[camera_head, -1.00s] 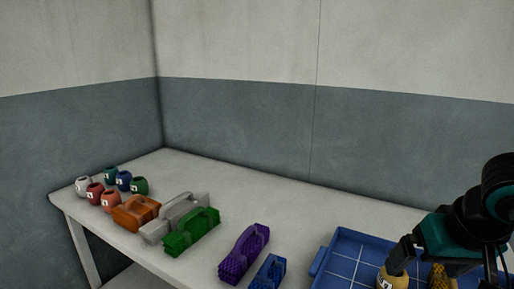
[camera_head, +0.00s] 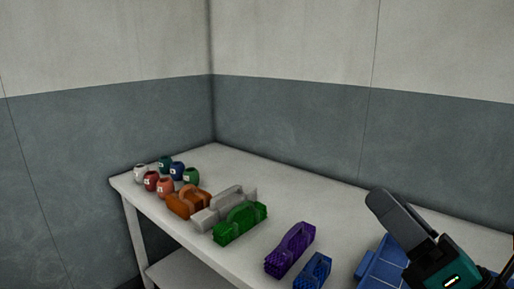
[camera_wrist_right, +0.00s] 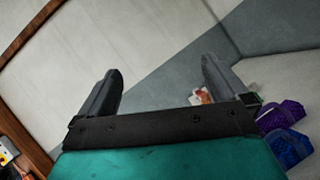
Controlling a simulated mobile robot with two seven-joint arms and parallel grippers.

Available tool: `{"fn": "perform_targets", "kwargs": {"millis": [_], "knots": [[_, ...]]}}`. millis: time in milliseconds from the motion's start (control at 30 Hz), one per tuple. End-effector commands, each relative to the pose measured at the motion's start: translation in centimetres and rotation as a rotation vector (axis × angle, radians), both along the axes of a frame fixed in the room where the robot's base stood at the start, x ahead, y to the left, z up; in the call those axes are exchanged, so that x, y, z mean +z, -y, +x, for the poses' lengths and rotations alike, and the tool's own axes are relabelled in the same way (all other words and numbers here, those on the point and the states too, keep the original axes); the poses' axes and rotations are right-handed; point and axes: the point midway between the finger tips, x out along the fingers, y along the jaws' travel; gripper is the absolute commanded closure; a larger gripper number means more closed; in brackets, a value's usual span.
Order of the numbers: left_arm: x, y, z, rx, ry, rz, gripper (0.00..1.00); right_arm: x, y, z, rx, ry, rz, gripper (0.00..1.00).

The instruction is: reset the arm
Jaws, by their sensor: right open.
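My right gripper (camera_head: 380,202) is raised at the lower right of the head view, in front of the blue tray (camera_head: 366,266), with its dark fingers pointing up and left. In the right wrist view my right gripper (camera_wrist_right: 163,70) has its two fingers wide apart with nothing between them. The wrist camera looks past them at the wall. My left gripper is not in view.
Walls rise behind.

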Motion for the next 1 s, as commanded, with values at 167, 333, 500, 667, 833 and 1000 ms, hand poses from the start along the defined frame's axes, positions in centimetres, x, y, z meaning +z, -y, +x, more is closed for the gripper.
{"fn": "perform_targets", "kwargs": {"millis": [167,333,500,667,833,1000], "knots": [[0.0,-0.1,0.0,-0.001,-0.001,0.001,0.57,-6.1,6.0,2.0,-0.178,-0.414,0.663,0.00],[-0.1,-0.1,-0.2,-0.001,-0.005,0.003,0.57,-16.0,8.9,0.3,-0.401,-0.785,1.259,0.00],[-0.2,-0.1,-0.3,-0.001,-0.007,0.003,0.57,-24.2,8.2,-4.2,-0.646,-1.061,1.694,0.00],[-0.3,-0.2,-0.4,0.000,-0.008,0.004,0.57,-28.6,6.4,-8.3,-0.842,-1.223,1.936,0.00],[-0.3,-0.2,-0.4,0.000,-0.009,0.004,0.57,-31.4,4.2,-12.5,-1.041,-1.354,2.115,0.00],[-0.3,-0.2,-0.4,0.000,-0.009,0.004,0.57,-33.1,2.0,-16.1,-1.225,-1.455,2.238,0.00]]}}
